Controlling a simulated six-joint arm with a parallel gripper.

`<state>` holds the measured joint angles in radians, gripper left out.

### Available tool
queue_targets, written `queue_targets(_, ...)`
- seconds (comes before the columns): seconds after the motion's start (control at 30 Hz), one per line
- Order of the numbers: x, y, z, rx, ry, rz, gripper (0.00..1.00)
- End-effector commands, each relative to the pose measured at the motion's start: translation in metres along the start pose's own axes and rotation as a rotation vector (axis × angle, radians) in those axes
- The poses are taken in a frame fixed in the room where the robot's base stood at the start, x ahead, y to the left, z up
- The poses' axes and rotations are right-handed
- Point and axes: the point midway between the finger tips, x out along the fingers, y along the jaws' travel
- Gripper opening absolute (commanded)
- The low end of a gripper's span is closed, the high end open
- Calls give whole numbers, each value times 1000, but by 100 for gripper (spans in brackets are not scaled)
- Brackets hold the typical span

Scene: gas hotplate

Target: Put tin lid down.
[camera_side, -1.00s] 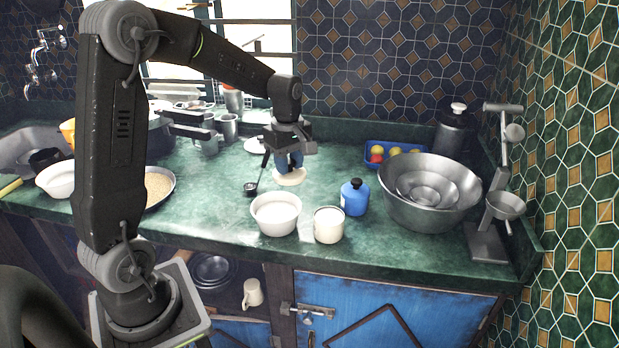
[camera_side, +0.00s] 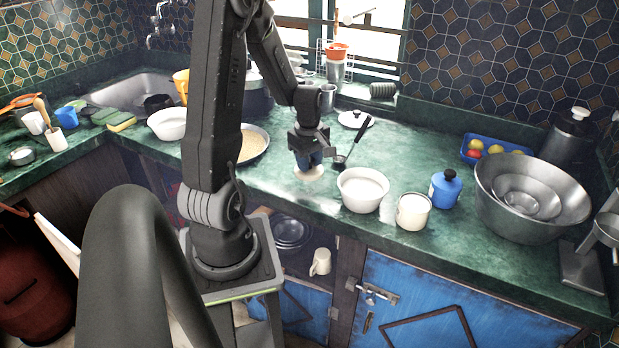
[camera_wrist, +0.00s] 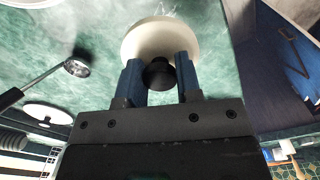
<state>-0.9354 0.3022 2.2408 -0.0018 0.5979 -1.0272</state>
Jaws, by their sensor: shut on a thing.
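The tin lid (camera_side: 309,173) is a cream disc with a black knob. It also shows in the wrist view (camera_wrist: 140,38), at the top middle. My gripper (camera_side: 308,160) is shut on the knob, with its two blue fingers (camera_wrist: 160,75) on either side of it. The lid is level, low over the front part of the green counter, left of the white bowl (camera_side: 362,190). I cannot tell whether it touches the counter. A cream tin (camera_side: 413,213) stands right of the bowl.
A ladle (camera_side: 341,160) lies right of my gripper, and a white lid (camera_side: 354,119) lies behind. A pan of grain (camera_side: 252,146) is on the left. A blue bottle (camera_side: 444,190) and steel bowls (camera_side: 530,215) stand right. The counter's front edge is close to the held lid.

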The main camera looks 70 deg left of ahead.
Motion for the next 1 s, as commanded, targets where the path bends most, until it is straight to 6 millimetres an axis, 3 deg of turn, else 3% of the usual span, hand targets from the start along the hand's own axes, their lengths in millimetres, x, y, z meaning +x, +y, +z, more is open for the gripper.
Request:
queue_targets(0.33, 41, 0, 1, 1, -2, -3, 2)
queue_targets(0.77, 48, 0, 0, 1, 0, 0, 2)
queue_targets(0.8, 48, 0, 0, 1, 0, 1, 35)
queue_targets(1.0, 48, 0, 0, 0, 0, 1, 54)
